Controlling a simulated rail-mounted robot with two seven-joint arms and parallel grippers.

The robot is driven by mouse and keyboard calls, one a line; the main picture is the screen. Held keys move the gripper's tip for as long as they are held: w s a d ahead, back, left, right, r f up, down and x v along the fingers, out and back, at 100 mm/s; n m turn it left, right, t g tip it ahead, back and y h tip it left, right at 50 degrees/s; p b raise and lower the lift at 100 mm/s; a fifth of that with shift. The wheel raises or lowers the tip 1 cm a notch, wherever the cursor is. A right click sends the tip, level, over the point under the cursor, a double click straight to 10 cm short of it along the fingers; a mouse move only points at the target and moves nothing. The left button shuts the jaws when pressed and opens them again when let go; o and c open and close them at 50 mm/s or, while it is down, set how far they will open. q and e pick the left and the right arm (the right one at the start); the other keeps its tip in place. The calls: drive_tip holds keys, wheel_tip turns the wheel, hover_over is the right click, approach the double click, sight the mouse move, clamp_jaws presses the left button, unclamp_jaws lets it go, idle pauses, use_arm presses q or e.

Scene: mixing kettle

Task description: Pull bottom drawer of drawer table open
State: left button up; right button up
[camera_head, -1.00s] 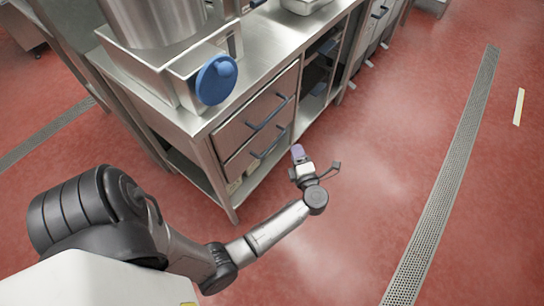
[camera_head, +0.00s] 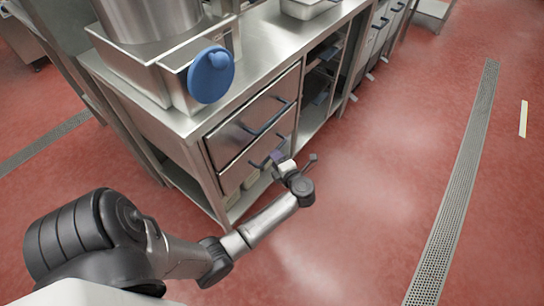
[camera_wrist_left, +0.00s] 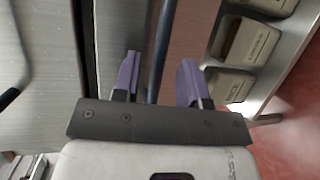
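The drawer table (camera_head: 185,122) is a steel counter with two stacked drawers. The bottom drawer (camera_head: 232,176) looks flush with its frame, below the top drawer (camera_head: 228,135). My left gripper (camera_head: 277,157) is at the bottom drawer's dark bar handle (camera_head: 256,165), partly covering it in the head view. In the left wrist view, the purple fingers of the left gripper (camera_wrist_left: 158,82) are open, one on each side of the bottom drawer's handle (camera_wrist_left: 161,40), with gaps visible. My right gripper is not in view.
The top drawer's handle (camera_head: 268,122) is just above my gripper. Labelled containers (camera_wrist_left: 250,42) sit on the shelf below the drawers. Red floor (camera_head: 380,170) is open to the right.

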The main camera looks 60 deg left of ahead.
use_arm(q)
drive_tip(key=shift+a+f+b, duration=0.15)
drive_tip(key=shift+a+b, duration=0.1)
drive_tip(key=shift+a, duration=0.65)
drive_tip(key=shift+a+f+b, duration=0.15)
drive_tip(key=shift+a+b, duration=0.1)
drive_tip(key=shift+a, duration=0.6)
drive_tip(key=shift+c, duration=0.2)
clamp_jaws()
